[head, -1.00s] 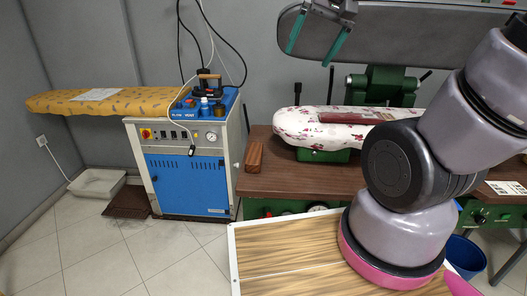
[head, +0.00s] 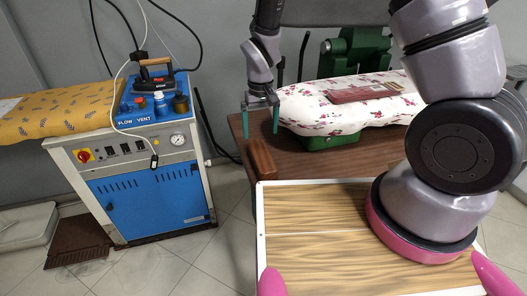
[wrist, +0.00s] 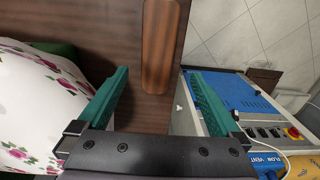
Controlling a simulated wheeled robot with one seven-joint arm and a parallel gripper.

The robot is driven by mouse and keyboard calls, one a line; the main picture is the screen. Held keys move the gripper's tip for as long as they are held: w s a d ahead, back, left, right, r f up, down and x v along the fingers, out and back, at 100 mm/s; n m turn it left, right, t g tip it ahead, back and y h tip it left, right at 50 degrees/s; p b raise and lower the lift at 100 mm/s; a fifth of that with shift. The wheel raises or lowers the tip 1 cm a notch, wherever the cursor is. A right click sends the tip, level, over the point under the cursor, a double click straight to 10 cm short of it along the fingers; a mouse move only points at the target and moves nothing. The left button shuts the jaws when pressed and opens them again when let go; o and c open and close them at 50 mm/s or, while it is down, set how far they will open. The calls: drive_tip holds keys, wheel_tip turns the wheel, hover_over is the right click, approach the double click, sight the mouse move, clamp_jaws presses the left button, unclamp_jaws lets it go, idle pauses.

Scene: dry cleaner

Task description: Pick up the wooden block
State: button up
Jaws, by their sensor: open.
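The wooden block (head: 262,158) is a long reddish-brown piece lying at the left edge of the brown table (head: 360,160) in the head view. In the wrist view the block (wrist: 160,45) lies beyond the fingertips, between their lines and near the table edge. My gripper (head: 260,121) has teal fingers, is open and empty, and is above and just behind the block in the head view. The wrist view shows the two fingers (wrist: 163,84) spread wide, with nothing between them.
A floral padded pressing board (head: 300,107) with a reddish flat item (head: 365,88) stands right of my gripper. A blue-fronted steam unit (head: 150,195) with an iron (head: 155,80) on top stands left, across a floor gap. A wood-grain top (head: 320,245) lies in front.

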sight(262, 154)
wheel_tip(262, 154, down, 7)
drive_tip(key=shift+w+a+r, duration=0.1)
drive_tip(key=shift+r, duration=0.1)
drive_tip(key=shift+d+f, duration=0.15)
drive_tip(key=shift+f, duration=1.2)
drive_tip(key=shift+d+f, duration=0.1)
drive_tip(key=shift+f, duration=1.2)
clamp_jaws()
drive_tip(key=shift+r, duration=0.15)
wheel_tip(262, 154, up, 10)
drive_tip(key=shift+f, duration=0.1)
drive_tip(key=c, duration=0.5)
unclamp_jaws()
drive_tip(key=c, duration=0.6)
